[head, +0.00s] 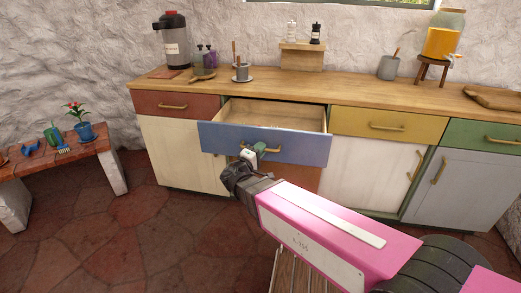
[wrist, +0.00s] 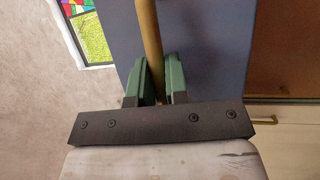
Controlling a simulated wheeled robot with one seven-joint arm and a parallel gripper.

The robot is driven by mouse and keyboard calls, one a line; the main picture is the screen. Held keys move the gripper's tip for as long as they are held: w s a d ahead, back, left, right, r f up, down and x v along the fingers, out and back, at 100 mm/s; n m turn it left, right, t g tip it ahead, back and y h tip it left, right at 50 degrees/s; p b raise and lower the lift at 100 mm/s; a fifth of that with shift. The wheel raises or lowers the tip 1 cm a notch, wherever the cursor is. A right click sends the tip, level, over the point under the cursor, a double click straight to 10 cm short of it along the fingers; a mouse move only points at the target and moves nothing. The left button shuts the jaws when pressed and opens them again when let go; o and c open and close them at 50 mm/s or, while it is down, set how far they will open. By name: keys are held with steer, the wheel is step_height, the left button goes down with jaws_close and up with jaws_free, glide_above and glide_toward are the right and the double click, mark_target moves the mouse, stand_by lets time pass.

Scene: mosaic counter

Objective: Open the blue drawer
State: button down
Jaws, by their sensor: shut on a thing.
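The blue drawer (head: 225,138) is pulled well out from the counter, and its bare wooden inside shows in the head view. Its front also fills the middle of the wrist view (wrist: 215,50). My gripper (head: 254,152) is at the middle of the blue front. In the wrist view its green fingers (wrist: 160,82) are shut on the brass drawer handle (wrist: 150,35), one on each side of it. Part of the handle shows beside the fingers in the head view (head: 273,150).
The wooden countertop (head: 210,88) holds a dispenser, bottles, a mug and a jar on a stand. A red drawer (head: 150,104) and a yellow drawer (head: 350,124) flank the blue one, both closed. A bench (head: 85,150) with a potted plant stands at left. Stone floor lies between.

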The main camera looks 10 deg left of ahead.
steer(key=c, duration=1.1)
jaws_free()
steer(key=shift+c, duration=0.2)
steer(key=v, duration=1)
steer(key=shift+s, duration=0.35)
steer(key=shift+a+f, duration=0.15)
steer(key=shift+w, duration=0.1)
steer(key=w+d+f+m+g+h, duration=0.15)
steer(key=w+d+f+g, duration=0.3)
steer(key=d, duration=0.55)
steer(key=w+d+f+m+g+h, duration=0.1)
steer(key=w+d+f+m+g, duration=0.3)
steer(key=d, duration=0.5)
steer(key=d+f+m+g+y, duration=0.3)
steer(key=d+g+y, duration=0.2)
steer(key=d, duration=0.6)
steer(key=s+d+f+m+g+y, duration=0.1)
steer(key=d+f+m+g+y, duration=0.2)
steer(key=d, duration=0.8)
steer(key=shift+s+f+m+g+y, duration=0.2)
steer(key=shift+f+m+g+y, duration=0.25)
steer(key=shift+g+y, duration=0.6)
